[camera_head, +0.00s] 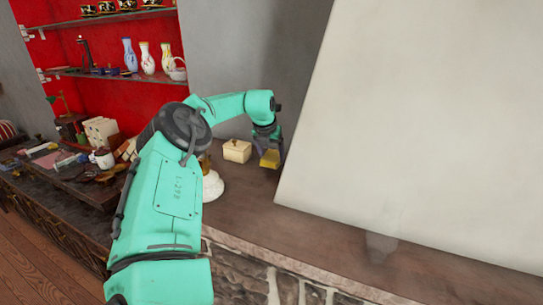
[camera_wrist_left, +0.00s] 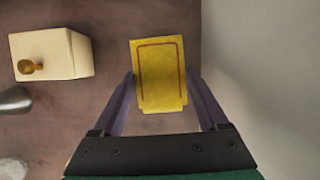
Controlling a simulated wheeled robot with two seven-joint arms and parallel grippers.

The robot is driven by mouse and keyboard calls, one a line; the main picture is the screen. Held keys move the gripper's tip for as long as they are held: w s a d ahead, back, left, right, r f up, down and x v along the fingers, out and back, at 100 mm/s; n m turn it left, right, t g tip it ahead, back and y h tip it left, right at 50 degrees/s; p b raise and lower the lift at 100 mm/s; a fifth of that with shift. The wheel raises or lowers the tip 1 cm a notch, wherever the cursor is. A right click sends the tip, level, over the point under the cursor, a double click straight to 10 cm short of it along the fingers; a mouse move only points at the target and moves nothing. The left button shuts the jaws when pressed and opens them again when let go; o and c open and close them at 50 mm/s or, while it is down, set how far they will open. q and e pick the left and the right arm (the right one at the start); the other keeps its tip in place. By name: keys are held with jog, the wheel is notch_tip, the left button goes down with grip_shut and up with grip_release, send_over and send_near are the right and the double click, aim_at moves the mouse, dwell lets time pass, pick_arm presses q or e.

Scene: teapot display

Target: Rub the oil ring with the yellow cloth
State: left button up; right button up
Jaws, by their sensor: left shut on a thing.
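The yellow cloth (camera_head: 270,158) is a small folded block with a thin red border line, seen clearly in the left wrist view (camera_wrist_left: 160,72). My left gripper (camera_head: 268,148) is shut on it, with one finger on each side in the left wrist view (camera_wrist_left: 161,88). The cloth is over the brown counter (camera_head: 245,205), close to the left edge of a large pale panel; I cannot tell whether it touches the counter. A faint grey patch (camera_head: 380,246) shows on the counter below the panel; I cannot tell whether it is the oil ring. My right gripper is not seen.
A cream box with a knob (camera_head: 237,151) stands left of the cloth, also in the wrist view (camera_wrist_left: 52,54). A white rounded object (camera_head: 212,185) is partly behind my arm. The pale panel (camera_head: 420,120) blocks the right side. Shelves with vases (camera_head: 147,57) are at the back left.

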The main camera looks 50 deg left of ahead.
pick_arm(q)
jog(key=shift+s+d+r, duration=0.1)
jog(key=shift+r, duration=1.05)
jog(key=shift+r, duration=1.55)
